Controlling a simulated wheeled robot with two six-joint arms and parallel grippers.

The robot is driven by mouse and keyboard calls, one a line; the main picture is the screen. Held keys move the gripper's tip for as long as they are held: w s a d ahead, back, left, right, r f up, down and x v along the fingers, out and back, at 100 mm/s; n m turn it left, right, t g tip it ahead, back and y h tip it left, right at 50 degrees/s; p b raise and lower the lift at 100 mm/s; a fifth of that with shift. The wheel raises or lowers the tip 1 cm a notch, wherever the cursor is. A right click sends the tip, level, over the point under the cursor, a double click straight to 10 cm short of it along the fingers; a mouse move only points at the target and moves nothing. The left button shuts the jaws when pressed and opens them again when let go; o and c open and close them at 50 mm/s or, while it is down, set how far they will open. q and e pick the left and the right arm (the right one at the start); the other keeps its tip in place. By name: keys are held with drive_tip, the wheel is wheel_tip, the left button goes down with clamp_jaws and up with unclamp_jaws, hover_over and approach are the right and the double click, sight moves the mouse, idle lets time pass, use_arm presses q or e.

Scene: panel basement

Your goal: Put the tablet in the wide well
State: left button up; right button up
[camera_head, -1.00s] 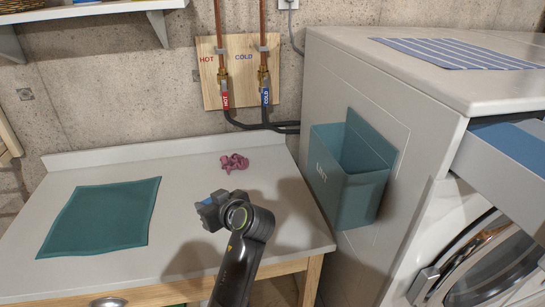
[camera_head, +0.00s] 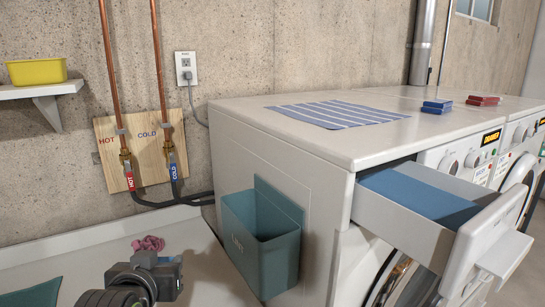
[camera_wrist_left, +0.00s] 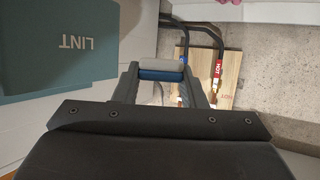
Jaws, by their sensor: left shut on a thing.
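My left gripper (camera_head: 165,272) is over the counter at the lower left of the head view. In the left wrist view its fingers (camera_wrist_left: 162,84) are shut on a small tablet (camera_wrist_left: 162,73), blue with a pale grey layer. In the head view the gripper mostly hides the tablet. The pulled-out drawer (camera_head: 400,225) of the front machine is at the right, well away from the gripper. My right gripper is not in view.
A teal lint bin (camera_head: 265,245) hangs on the machine's side between gripper and drawer. A striped cloth (camera_head: 335,114), a blue box (camera_head: 437,106) and a red box (camera_head: 482,100) lie on the machine tops. A pink crumpled cloth (camera_head: 148,243) lies on the counter (camera_head: 90,240).

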use_arm(q)
drive_tip(key=shift+s+d+r+m+h, duration=0.25)
drive_tip(key=shift+d+r+m+h, duration=0.05)
drive_tip(key=shift+d+h, duration=0.1)
drive_tip(key=w+a+f+n+g+y, duration=0.2)
drive_tip(key=a+f+n+g+y, duration=0.5)
drive_tip(key=a+f+n+y, duration=0.4)
wheel_tip(320, 180, down, 2)
drive_tip(key=shift+w+a+n+y, duration=0.2)
drive_tip(key=shift+a+n+y, duration=0.3)
drive_tip(key=shift+a, duration=0.55)
wheel_tip(320, 180, down, 9)
drive_tip(key=shift+f+p, duration=0.15)
drive_tip(key=shift+p, duration=0.45)
drive_tip(key=shift+f, duration=0.2)
